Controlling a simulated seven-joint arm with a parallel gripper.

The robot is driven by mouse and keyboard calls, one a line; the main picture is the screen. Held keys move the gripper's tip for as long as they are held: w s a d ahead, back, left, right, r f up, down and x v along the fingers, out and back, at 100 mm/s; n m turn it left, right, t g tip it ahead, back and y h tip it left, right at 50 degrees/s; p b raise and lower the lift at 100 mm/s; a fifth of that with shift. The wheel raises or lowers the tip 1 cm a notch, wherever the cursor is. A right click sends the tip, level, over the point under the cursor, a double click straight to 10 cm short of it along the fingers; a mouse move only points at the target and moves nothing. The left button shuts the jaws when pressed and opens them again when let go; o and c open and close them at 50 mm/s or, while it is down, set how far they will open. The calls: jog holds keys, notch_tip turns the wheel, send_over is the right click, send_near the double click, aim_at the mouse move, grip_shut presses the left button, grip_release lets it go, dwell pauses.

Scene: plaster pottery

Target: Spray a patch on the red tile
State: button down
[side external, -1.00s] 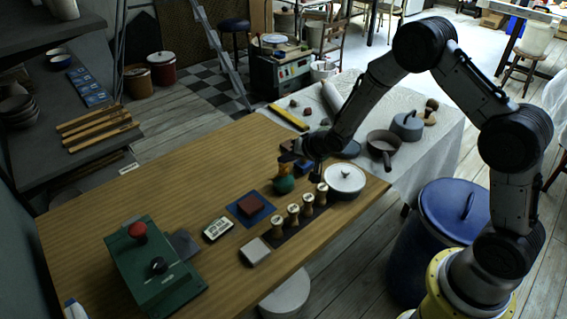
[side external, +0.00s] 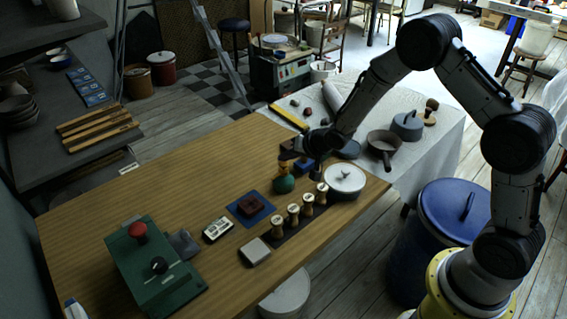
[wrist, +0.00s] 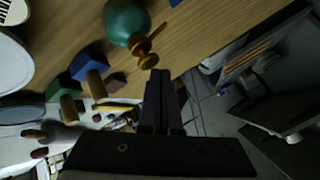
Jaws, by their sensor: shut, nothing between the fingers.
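My gripper (side external: 287,148) is above and behind the sprayer in the side view. In the wrist view its fingers (wrist: 160,74) are together with nothing between them, close beside the brass fitting. Contact with the sprayer cannot be told.
Several wooden-handled stamps (side external: 293,214) stand in a row right of the tile, near a white lidded pot (side external: 344,180). A blue block (side external: 304,165) is close under my gripper. A green control box (side external: 153,266) stands at front left. The table's left middle is clear.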

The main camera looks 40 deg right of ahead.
aim_at(286, 166)
jog(key=shift+r, duration=0.1)
jog(key=shift+r, duration=2.9)
dwell(0.5)
jog(key=shift+f, duration=3)
jog(key=shift+f, duration=0.1)
